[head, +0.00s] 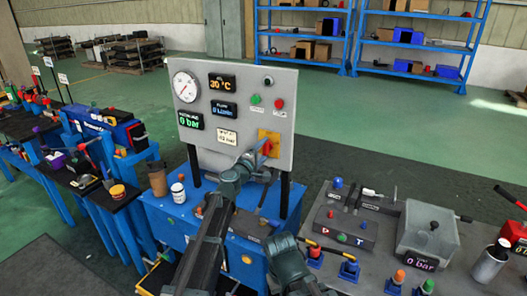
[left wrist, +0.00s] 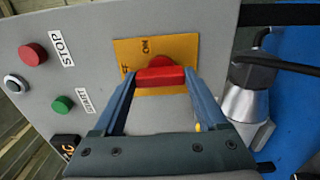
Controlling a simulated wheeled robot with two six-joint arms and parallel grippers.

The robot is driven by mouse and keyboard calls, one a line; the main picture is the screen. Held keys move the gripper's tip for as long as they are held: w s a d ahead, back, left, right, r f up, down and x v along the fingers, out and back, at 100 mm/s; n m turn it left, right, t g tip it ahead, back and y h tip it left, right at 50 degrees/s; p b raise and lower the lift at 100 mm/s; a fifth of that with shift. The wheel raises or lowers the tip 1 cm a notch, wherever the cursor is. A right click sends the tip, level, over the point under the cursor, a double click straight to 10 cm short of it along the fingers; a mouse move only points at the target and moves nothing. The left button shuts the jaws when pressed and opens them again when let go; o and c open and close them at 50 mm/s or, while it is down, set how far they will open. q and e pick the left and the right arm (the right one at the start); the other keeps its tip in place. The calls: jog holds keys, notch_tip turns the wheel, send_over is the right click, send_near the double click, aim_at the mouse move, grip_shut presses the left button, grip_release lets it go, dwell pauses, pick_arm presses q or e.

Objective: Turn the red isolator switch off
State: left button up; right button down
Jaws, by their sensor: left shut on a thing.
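The red isolator switch (head: 267,148) sits on a yellow plate (head: 274,135) at the lower right of the grey control panel. In the left wrist view the red handle (left wrist: 160,77) lies across the picture, in front of its round red base, on the yellow plate (left wrist: 184,48).
The panel (head: 215,150) also carries a gauge (head: 186,87), displays, and green (head: 255,99) and red (head: 279,104) buttons. A brown cup (head: 157,178) and a white jar (head: 178,192) stand left on the blue cabinet. A grey bench with fittings lies right.

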pick_arm(q)
jog(key=o, duration=1.3)
jog(key=v, duration=1.4)
